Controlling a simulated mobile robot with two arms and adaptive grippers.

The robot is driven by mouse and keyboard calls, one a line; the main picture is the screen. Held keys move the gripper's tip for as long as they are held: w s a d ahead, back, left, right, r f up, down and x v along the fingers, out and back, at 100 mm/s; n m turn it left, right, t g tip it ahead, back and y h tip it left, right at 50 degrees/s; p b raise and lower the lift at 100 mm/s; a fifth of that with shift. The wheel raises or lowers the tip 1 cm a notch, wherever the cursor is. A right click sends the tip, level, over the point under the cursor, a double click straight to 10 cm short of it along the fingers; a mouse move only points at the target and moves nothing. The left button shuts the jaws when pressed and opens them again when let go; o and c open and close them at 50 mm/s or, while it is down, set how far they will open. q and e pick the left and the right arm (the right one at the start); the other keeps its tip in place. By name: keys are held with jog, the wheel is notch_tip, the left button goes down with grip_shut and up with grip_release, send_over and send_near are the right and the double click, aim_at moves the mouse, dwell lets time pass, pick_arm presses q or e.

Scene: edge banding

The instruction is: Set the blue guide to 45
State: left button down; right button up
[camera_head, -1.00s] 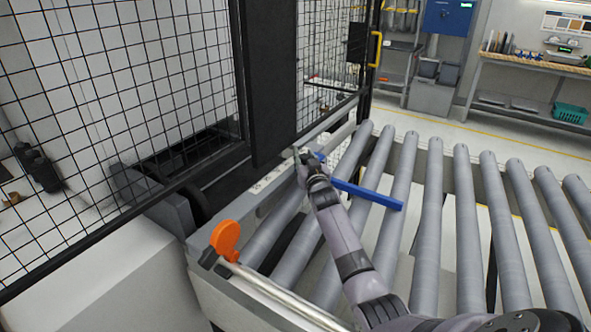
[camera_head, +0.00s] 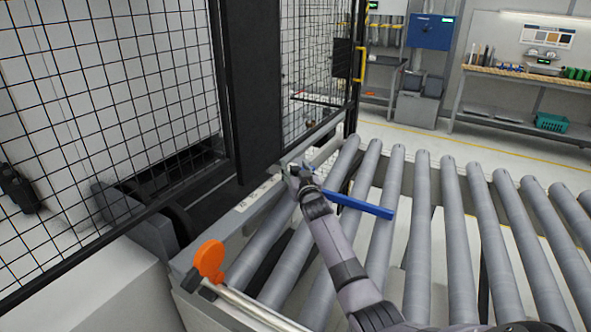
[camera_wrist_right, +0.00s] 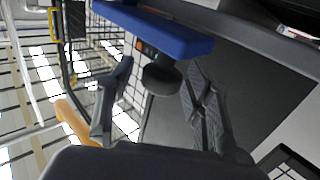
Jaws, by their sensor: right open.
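The blue guide (camera_head: 359,205) is a flat bar lying across the grey rollers in the head view. Its left end is near the scale rail and partly hidden by my right gripper. In the right wrist view the blue guide (camera_wrist_right: 168,32) crosses the top, with a dark round knob (camera_wrist_right: 161,78) below it. My right gripper (camera_head: 294,168) is at the guide's left end, over the rail. In the wrist view its two fingers (camera_wrist_right: 158,95) are spread apart, with the knob between or beyond them; contact cannot be told. The number set on the scale is unreadable. My left gripper is not in view.
A black mesh fence (camera_head: 110,90) and dark post (camera_head: 250,90) stand close to the left of the rail. An orange handle (camera_head: 208,259) sits at the near left corner. Grey rollers (camera_head: 418,230) fill the right, clear of objects.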

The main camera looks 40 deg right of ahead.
notch_tip(320, 180, up, 10)
dwell(0.6)
dwell(0.4)
